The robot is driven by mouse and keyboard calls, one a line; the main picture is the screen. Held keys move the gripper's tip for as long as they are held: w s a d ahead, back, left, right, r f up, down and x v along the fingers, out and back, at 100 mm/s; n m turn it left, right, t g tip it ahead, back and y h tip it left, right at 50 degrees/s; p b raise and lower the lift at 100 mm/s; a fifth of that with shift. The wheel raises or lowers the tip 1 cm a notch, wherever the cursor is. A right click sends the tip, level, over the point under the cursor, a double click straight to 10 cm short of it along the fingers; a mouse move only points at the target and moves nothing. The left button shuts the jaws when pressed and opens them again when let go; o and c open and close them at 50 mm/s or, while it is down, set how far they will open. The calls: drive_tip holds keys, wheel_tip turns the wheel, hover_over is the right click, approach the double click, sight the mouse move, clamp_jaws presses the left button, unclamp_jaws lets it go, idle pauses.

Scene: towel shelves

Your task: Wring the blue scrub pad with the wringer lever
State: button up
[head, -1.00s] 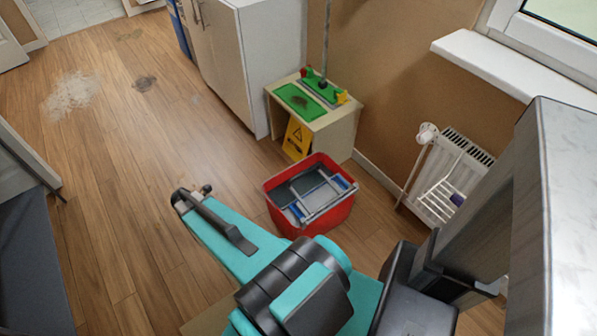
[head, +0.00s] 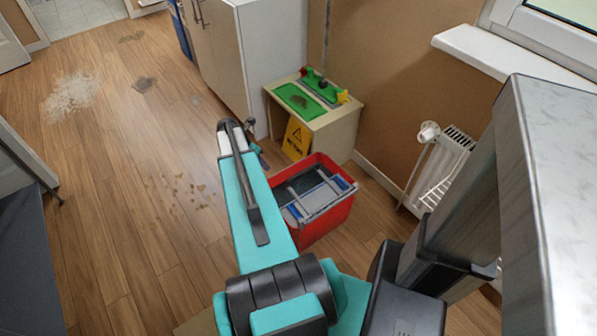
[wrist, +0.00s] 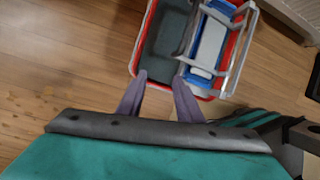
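A red bucket (head: 327,219) with a grey wringer stands on the floor right of my arm; it also shows in the wrist view (wrist: 134,62). A pale grey bar frame (wrist: 240,50), seemingly the wringer lever, spans the bucket's right part. Blue parts (head: 341,184) show at the wringer's ends. I cannot pick out a blue scrub pad for certain. My gripper (wrist: 160,80) is open, with nothing visible between its two fingers. Its tips appear over the bucket's near edge in the wrist view; their height above it is unclear. In the head view my arm mostly hides the gripper.
A small cabinet (head: 335,131) behind the bucket carries green boards (head: 298,97) and small coloured items. A yellow warning sign (head: 297,138) leans on it. A radiator (head: 452,160) with a white rack is at right. Floor at left is open, with stains (head: 72,95).

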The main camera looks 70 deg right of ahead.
sight(303, 171)
drive_tip(key=s+d+r+m+b, duration=0.1)
drive_tip(key=s+d+r+m, duration=0.1)
drive_tip(key=s+d, duration=0.5)
drive_tip(key=shift+s+d, duration=0.3)
drive_tip(key=shift+s, duration=0.75)
drive_tip(key=x, duration=1.3)
drive_tip(key=shift+s+f+b, duration=0.3)
drive_tip(key=shift+s+b, duration=0.05)
drive_tip(key=shift+b, duration=0.05)
drive_tip(key=shift+c, duration=0.2)
clamp_jaws()
